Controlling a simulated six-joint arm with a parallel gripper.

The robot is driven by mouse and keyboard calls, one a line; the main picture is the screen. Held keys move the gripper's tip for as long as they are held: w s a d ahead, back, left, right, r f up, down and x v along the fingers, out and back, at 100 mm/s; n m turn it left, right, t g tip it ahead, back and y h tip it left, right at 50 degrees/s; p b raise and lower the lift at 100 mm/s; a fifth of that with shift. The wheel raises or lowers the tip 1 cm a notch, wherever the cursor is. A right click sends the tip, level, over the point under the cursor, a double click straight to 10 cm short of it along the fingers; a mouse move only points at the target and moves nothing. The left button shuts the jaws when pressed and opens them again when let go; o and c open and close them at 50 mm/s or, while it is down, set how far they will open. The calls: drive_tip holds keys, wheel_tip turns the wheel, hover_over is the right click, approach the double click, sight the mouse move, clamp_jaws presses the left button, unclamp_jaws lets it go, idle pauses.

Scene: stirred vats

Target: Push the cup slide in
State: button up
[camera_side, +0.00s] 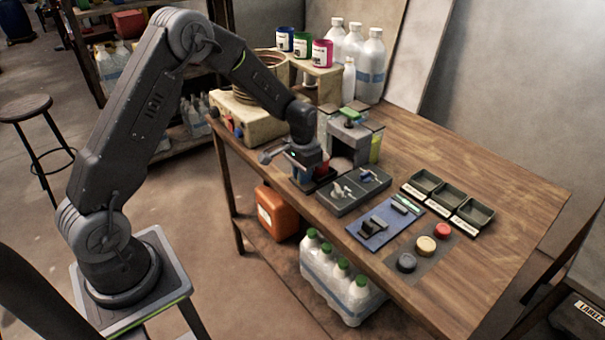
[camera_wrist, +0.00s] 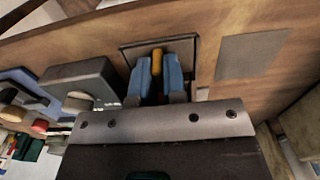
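My gripper (camera_side: 308,178) is low at the table's near edge, in front of the grey station with a green top (camera_side: 350,117). In the wrist view its two blue fingers (camera_wrist: 159,66) stand close together, one on each side of a small orange-yellow piece (camera_wrist: 157,58). I cannot tell whether they grip it. That piece stands over a dark-rimmed plate (camera_wrist: 190,46), which may be the cup slide. In the side view a dark piece with a red part (camera_side: 324,171) shows beside my gripper. The rest there is hidden behind my gripper.
Further right are a blue mat (camera_side: 372,238), several buttons (camera_side: 426,244) and three bins (camera_side: 448,194). White bottles (camera_side: 371,60) stand behind. The table's right end is clear.

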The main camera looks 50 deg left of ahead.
sight(315, 175)
clamp_jaws()
drive_tip(key=shift+w, duration=0.1)
drive_tip(key=shift+w, duration=2.1)
drive_tip(key=o, duration=0.6)
unclamp_jaws()
drive_tip(key=shift+c, duration=0.2)
drive_tip(key=shift+r, duration=0.1)
